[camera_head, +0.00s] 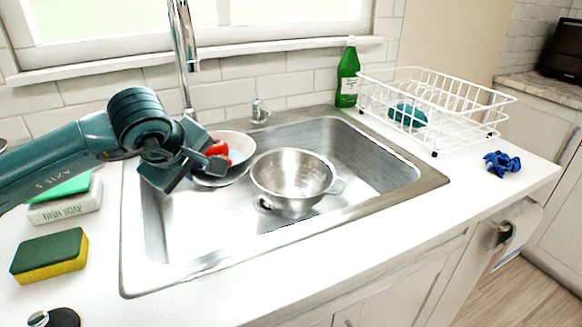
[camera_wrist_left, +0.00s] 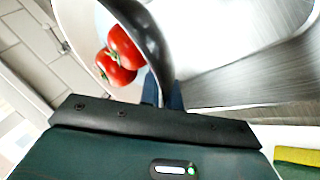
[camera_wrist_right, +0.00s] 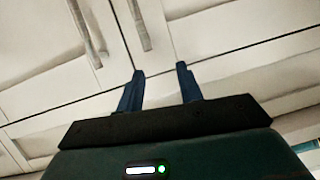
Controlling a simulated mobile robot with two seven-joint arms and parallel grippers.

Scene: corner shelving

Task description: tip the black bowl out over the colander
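The black bowl (camera_head: 238,149) has a pale inside and a dark outer wall, which shows in the left wrist view (camera_wrist_left: 147,38). It is held over the left part of the sink, left of the colander, and looks somewhat tilted. Red tomatoes (camera_head: 219,149) lie in it; two show in the left wrist view (camera_wrist_left: 124,47). My left gripper (camera_head: 212,158) is shut on the bowl's wall. The metal colander (camera_head: 290,172) is upright in the sink and looks empty. My right gripper (camera_wrist_right: 161,85) is open and empty, facing pale cabinet fronts.
The faucet (camera_head: 183,45) rises behind the bowl. A green bottle (camera_head: 347,75) and a white dish rack (camera_head: 440,115) stand behind and right of the sink (camera_head: 400,185). A sponge (camera_head: 50,255) and a soap box (camera_head: 65,208) lie left. A blue cloth (camera_head: 501,164) lies right.

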